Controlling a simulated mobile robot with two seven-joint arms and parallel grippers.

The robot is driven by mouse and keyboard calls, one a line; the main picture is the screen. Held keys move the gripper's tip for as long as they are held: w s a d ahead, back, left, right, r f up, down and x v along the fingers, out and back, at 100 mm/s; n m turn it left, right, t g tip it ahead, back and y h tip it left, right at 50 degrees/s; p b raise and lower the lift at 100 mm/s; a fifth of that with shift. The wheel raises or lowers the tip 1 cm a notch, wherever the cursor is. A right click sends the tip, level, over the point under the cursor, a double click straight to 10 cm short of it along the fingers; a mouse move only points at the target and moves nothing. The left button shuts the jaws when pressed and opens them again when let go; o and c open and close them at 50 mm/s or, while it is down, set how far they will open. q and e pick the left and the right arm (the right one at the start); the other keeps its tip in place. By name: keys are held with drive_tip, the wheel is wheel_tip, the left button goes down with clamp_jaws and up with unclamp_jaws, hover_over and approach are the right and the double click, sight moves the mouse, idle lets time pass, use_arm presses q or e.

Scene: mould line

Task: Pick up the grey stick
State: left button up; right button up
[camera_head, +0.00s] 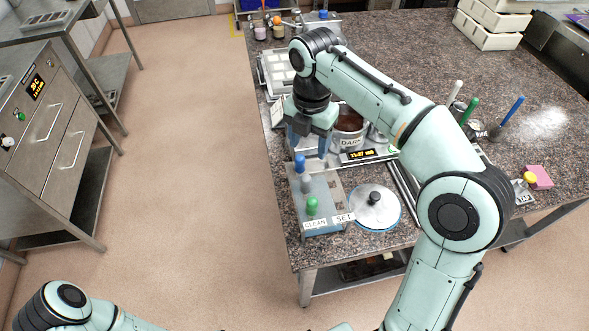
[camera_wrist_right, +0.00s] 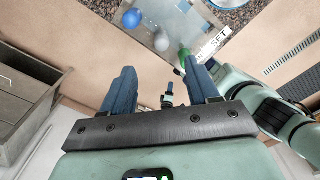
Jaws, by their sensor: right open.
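The grey stick (camera_head: 306,185) stands in a small clear rack (camera_head: 327,200) at the table's near left corner. A blue-topped stick (camera_head: 300,163) stands behind it and a green-topped stick (camera_head: 312,206) in front. In the right wrist view the grey stick's round top (camera_wrist_right: 162,41) shows beyond my fingertips, between the blue top (camera_wrist_right: 132,19) and the green top (camera_wrist_right: 183,57). My right gripper (camera_head: 309,147) is open and empty, just behind and above the rack, apart from the grey stick. My left arm shows at the lower left; its gripper is out of view.
Labels reading CLEAN (camera_head: 315,224) and SET (camera_head: 344,218) are at the rack's front. A round lid (camera_head: 374,210) with a black knob lies right of the rack. A pot marked DARK (camera_head: 349,130) and a scale (camera_head: 367,154) stand close to my right gripper.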

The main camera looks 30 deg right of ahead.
sight(306, 177)
drive_tip(key=f, duration=0.2)
drive_tip(key=f+b, duration=0.1)
drive_tip(key=f, duration=0.1)
drive_tip(key=s+f, duration=0.1)
drive_tip(key=f, duration=0.2)
drive_tip(key=shift+f+b, duration=0.1)
drive_tip(key=shift+b, duration=0.25)
drive_tip(key=shift+w+f, duration=0.1)
drive_tip(key=shift+f, duration=0.4)
drive_tip(key=f, duration=0.3)
drive_tip(key=f+b, duration=0.1)
drive_tip(key=f, duration=0.1)
drive_tip(key=shift+a, duration=0.3)
use_arm(q)
drive_tip(key=s+f, duration=0.3)
drive_tip(key=shift+s+f, duration=0.1)
drive_tip(key=shift+f, duration=0.2)
use_arm(e)
drive_tip(key=shift+w, duration=0.1)
clamp_jaws()
